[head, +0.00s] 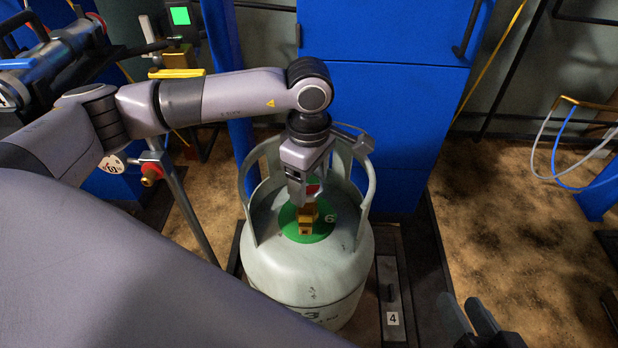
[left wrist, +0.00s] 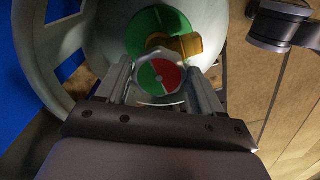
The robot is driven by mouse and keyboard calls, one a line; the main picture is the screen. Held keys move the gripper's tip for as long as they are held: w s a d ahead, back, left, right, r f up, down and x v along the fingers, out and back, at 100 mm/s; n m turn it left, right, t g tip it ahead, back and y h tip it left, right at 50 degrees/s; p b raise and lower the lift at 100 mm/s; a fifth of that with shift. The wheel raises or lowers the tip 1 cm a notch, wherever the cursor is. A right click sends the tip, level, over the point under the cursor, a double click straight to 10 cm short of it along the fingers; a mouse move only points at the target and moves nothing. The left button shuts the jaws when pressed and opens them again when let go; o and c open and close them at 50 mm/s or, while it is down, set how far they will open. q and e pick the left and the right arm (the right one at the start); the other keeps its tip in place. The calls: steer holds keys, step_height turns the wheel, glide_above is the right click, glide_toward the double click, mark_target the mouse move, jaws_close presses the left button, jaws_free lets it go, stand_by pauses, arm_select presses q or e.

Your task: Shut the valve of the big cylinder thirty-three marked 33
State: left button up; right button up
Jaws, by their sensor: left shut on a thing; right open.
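The big pale grey-green cylinder (head: 300,270) stands upright, with an open guard collar around its top. Dark digits low on its front are partly cut off; a "3" reads. A brass valve (head: 307,222) rises from a green disc (head: 318,233) on its top. My left gripper (head: 304,190) reaches down inside the collar and is shut on the valve's handwheel. In the left wrist view the red and green handwheel (left wrist: 160,78) sits between the two fingers, with the brass body (left wrist: 187,46) beyond. My right gripper (head: 468,312) is open and empty at the lower right.
A blue cabinet (head: 385,110) stands close behind the cylinder. The guard collar (head: 247,195) surrounds my left gripper. A strip marked 4 (head: 393,318) lies right of the cylinder. Hoses (head: 560,145) hang at the far right. The brown floor (head: 520,210) between is clear.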

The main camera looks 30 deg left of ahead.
mark_target(309, 185)
arm_select(q)
steer(key=o, duration=1)
arm_select(e)
steer(key=shift+d, duration=0.1)
arm_select(q)
steer(key=shift+o, duration=0.2)
steer(key=shift+r, duration=0.1)
steer(key=shift+r, duration=0.3)
step_height(309, 185, up, 6)
steer(key=shift+p, duration=1.2)
steer(key=shift+r, duration=0.2)
arm_select(e)
steer(key=shift+s+d+h, duration=0.15)
steer(key=shift+d+h, duration=0.35)
steer(key=shift+d, duration=0.1)
